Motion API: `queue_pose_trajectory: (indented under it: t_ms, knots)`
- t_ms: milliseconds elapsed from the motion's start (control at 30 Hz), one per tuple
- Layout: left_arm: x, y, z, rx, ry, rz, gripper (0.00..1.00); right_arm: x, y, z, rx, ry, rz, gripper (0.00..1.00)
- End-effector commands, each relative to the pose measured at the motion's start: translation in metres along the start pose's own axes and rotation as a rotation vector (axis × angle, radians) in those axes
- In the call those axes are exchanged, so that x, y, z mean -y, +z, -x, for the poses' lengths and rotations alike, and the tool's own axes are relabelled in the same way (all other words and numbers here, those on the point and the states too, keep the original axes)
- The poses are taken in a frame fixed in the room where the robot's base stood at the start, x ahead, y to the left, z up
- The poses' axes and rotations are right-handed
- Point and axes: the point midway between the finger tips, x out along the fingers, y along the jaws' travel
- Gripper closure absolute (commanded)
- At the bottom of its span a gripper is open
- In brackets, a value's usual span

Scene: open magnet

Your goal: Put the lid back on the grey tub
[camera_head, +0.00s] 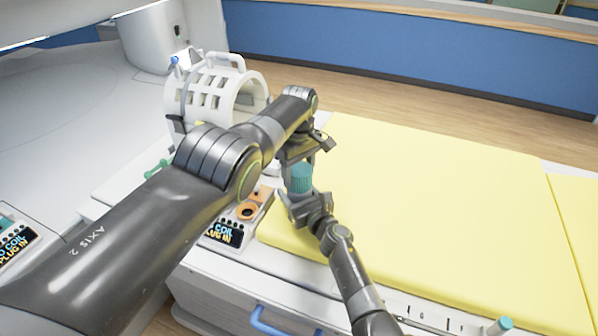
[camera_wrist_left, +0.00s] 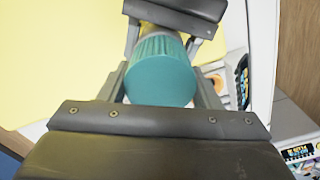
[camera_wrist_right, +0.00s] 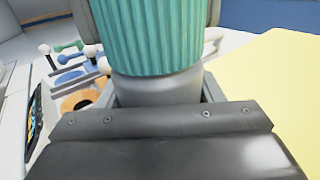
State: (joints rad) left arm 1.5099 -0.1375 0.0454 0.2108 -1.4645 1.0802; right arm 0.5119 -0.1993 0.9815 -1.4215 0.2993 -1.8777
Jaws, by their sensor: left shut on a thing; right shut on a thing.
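The teal ribbed lid (camera_head: 301,177) is above the bed, between my two grippers. My left gripper (camera_head: 299,163) is shut on the lid from above; the lid also shows between its fingers in the left wrist view (camera_wrist_left: 162,78). My right gripper (camera_head: 304,203) is shut on the grey tub (camera_wrist_right: 160,90) from below. In the right wrist view the lid (camera_wrist_right: 150,35) is directly over the tub, its lower edge meeting the tub's top. Whether it is fully seated cannot be told. The tub is mostly hidden by the grippers in the head view.
The yellow mattress (camera_head: 430,200) is clear to the right. A white cage-like coil (camera_head: 210,88) stands behind my left arm. A dark plug-in panel (camera_head: 225,232) and an orange ring (camera_head: 247,211) are left of the grippers. A blue handle (camera_head: 275,322) is at the front.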

Motion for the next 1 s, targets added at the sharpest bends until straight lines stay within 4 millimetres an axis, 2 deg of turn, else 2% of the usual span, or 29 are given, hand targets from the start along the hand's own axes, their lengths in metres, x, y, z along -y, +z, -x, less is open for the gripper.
queue_pose_trajectory:
  t_ms: [333, 367, 500, 700, 733, 833, 1000]
  knots:
    - [0.001, 0.000, 0.001, 0.001, -0.003, -0.021, 0.64, 0.002, -0.002, 0.001, -0.004, -0.005, -0.004, 1.00]
    - [0.001, 0.000, 0.001, 0.001, -0.003, -0.021, 0.38, 0.002, -0.002, 0.001, -0.004, -0.005, -0.004, 1.00]
    - [0.001, 0.000, 0.001, 0.000, -0.002, -0.020, 0.20, 0.002, -0.002, 0.001, -0.004, -0.005, -0.003, 1.00]
    - [0.000, 0.000, 0.001, 0.000, -0.002, -0.019, 0.20, 0.001, -0.001, 0.001, -0.003, -0.003, -0.002, 1.00]
    - [0.000, 0.000, 0.000, 0.000, -0.002, -0.019, 0.24, 0.001, -0.001, 0.001, -0.003, -0.003, -0.002, 1.00]
    - [0.000, -0.002, 0.002, -0.001, 0.002, -0.002, 0.25, 0.001, -0.001, 0.001, -0.003, -0.003, -0.002, 1.00]
    - [0.000, -0.017, 0.017, -0.006, 0.028, 0.141, 0.25, 0.001, -0.001, 0.001, -0.003, -0.003, -0.002, 1.00]
